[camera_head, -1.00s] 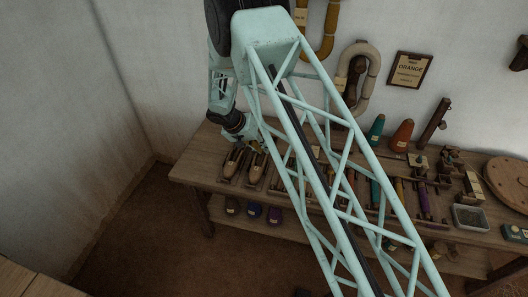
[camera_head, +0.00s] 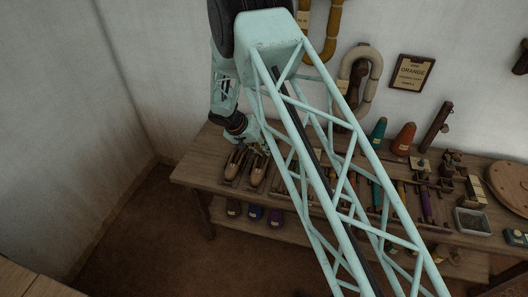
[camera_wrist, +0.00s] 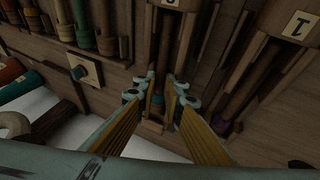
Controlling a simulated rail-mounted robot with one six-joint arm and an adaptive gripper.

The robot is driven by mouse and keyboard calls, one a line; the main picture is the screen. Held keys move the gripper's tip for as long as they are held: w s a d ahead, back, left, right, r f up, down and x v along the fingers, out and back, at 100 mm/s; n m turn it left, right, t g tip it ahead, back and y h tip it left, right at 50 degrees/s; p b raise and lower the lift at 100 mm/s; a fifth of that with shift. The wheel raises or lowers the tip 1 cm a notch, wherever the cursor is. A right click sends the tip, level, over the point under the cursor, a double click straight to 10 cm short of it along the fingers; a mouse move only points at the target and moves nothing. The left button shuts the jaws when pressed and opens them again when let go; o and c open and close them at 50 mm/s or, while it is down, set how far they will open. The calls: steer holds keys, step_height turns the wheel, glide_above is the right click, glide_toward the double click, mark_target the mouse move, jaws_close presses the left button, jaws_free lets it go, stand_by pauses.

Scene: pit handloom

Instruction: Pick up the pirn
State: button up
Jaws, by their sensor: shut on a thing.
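In the camera_wrist view, the pirn (camera_wrist: 155,104) is a slim wooden piece standing between my fingertips, with a dark bluish part near its lower end. My gripper (camera_wrist: 160,92) is shut on it, with a yellow-padded finger on each side. The fingers hide part of the pirn. In the camera_head view, my gripper (camera_head: 262,143) is low over the bench's left part, just behind two brown wooden shuttles (camera_head: 246,167). The pirn cannot be made out there.
The wooden bench (camera_head: 190,172) runs along the wall, crowded with tools. Coloured cones (camera_head: 404,138) stand further right. Several dark rounded things (camera_head: 254,212) lie on the shelf below.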

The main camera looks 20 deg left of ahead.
step_height(320, 180, up, 3)
steer(key=shift+w+r+p, duration=0.1)
steer(key=shift+p, duration=0.2)
steer(key=s+d, duration=0.3)
steer(key=s, duration=0.1)
steer(key=s+d+r, duration=0.1)
steer(key=s+d, duration=0.1)
steer(key=s, duration=0.3)
steer(key=s+d, duration=0.3)
steer(key=s, duration=0.1)
steer(key=shift+s+d+r, duration=0.2)
steer(key=shift+d, duration=0.15)
steer(key=shift+w+d, duration=0.1)
